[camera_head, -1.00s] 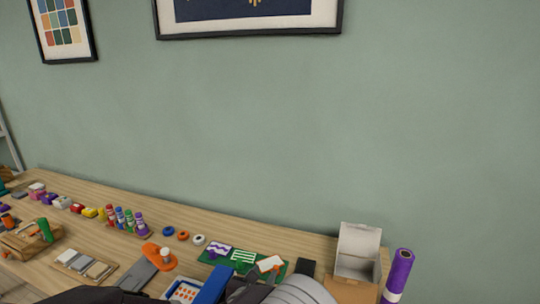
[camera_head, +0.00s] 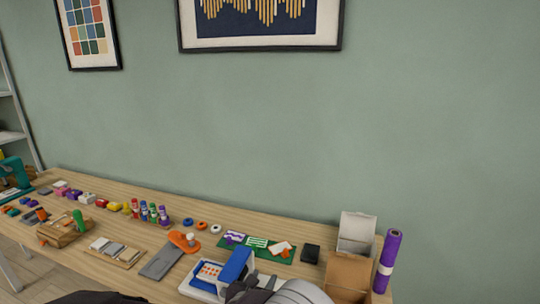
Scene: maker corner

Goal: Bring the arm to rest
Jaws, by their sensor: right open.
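My right gripper (camera_head: 240,291) shows at the bottom edge of the head view, in front of the blue and white device (camera_head: 237,265) on the wooden table (camera_head: 150,205). The gripper is open, and nothing shows between its fingers. Its grey arm link covers part of the table's front. Whether it touches the device cannot be told. My left gripper does not show.
An open box (camera_head: 352,262) and a purple roll (camera_head: 388,262) stand at the table's right end. A green mat (camera_head: 272,250) with cards, a black block (camera_head: 310,253), an orange tool (camera_head: 183,241), coloured bottles (camera_head: 153,212) and a wooden tray (camera_head: 127,257) lie along the table.

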